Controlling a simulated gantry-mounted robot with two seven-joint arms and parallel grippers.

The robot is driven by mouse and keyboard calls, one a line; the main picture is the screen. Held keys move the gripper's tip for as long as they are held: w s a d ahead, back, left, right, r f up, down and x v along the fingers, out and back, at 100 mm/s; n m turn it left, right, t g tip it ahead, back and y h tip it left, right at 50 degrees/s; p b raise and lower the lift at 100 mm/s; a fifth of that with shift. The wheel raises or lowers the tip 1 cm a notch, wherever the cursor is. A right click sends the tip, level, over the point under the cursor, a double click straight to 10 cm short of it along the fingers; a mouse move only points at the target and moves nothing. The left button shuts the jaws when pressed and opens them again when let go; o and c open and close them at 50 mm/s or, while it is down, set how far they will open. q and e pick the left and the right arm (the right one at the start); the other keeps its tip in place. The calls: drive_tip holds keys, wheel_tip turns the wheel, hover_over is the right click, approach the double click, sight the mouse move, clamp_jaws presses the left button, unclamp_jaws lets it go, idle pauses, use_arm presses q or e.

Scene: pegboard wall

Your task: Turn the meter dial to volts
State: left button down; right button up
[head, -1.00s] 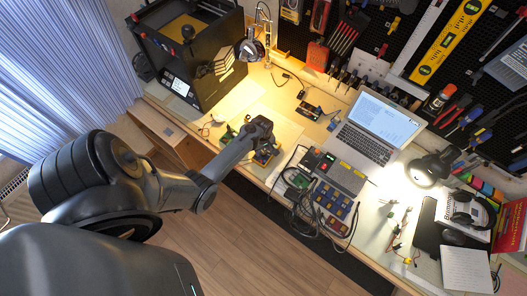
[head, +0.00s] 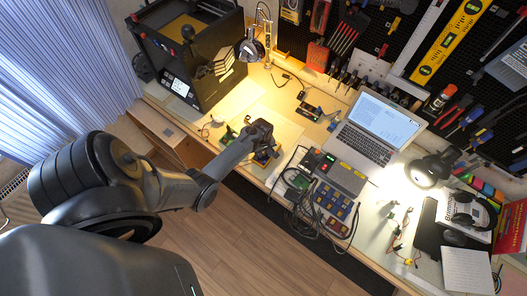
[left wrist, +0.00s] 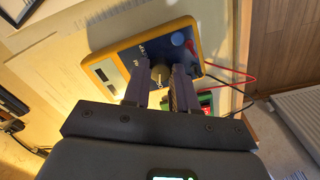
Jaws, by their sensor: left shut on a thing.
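The meter (left wrist: 118,59), a yellow case with a blue face, lies on the bench in the left wrist view. In the head view my left gripper (head: 262,142) covers most of the meter. My right gripper is not in view.
Red and black leads (left wrist: 232,80) run off the meter beside a green board (left wrist: 206,100). In the head view a power supply (head: 341,173) and laptop (head: 368,128) stand to the right, and a 3D printer (head: 205,75) to the upper left.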

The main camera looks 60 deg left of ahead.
use_arm(q)
drive_tip(key=shift+r+m+p, duration=0.1)
drive_tip(key=shift+m+p, duration=0.45)
drive_tip(key=shift+m, duration=0.25)
drive_tip(key=shift+m+p, duration=0.6)
drive_tip(key=shift+m, duration=0.6)
drive_tip(key=m+p, duration=0.1)
drive_tip(key=m, duration=0.2)
drive_tip(key=shift+m, duration=1)
drive_tip(key=c, duration=0.9)
unclamp_jaws()
